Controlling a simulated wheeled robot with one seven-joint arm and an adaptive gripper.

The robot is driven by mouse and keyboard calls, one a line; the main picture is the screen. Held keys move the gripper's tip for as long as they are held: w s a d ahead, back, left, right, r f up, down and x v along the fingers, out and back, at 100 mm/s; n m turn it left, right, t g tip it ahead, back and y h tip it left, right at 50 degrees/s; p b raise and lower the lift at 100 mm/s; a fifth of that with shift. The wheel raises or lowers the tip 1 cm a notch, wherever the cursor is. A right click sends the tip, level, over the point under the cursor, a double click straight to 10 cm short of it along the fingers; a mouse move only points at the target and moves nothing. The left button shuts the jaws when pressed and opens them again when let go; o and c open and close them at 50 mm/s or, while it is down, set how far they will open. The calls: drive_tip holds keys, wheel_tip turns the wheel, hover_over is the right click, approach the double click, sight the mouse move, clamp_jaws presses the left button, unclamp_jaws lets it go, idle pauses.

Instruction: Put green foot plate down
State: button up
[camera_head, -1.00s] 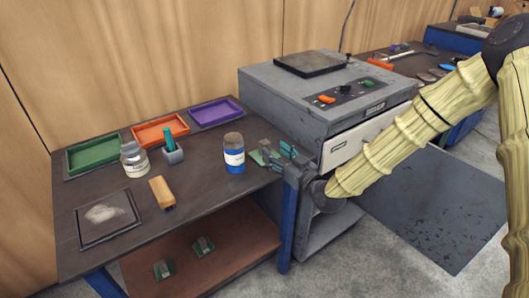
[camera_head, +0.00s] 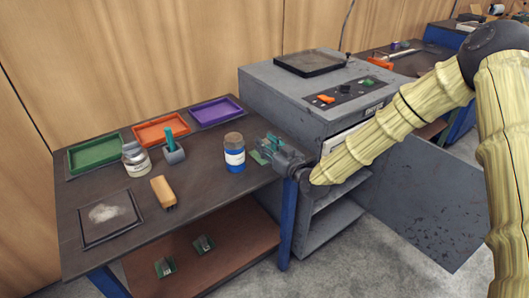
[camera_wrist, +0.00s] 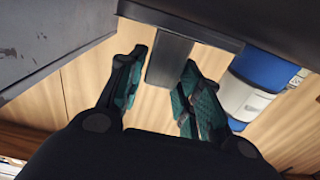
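A green foot plate (camera_head: 258,158) sits low at the table's right front corner, next to the blue jar, partly hidden by my gripper. My gripper (camera_head: 268,147) reaches over it from the right, its teal fingers close to the plate. In the wrist view, the two teal fingers (camera_wrist: 163,68) stand apart with a dark grey upright (camera_wrist: 167,60) between them, seemingly part of the foot plate. A narrow gap shows on its left side; the right fingertip overlaps its edge. Contact there is unclear. Two similar green pieces (camera_head: 165,267) (camera_head: 204,243) lie on the lower shelf.
The blue jar (camera_head: 234,155) stands just left of my gripper and shows in the wrist view (camera_wrist: 262,75). A grey machine (camera_head: 300,105) rises behind right. Green, orange and purple trays (camera_head: 216,111) line the back.

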clamp_jaws()
drive_tip(key=shift+r, duration=0.2)
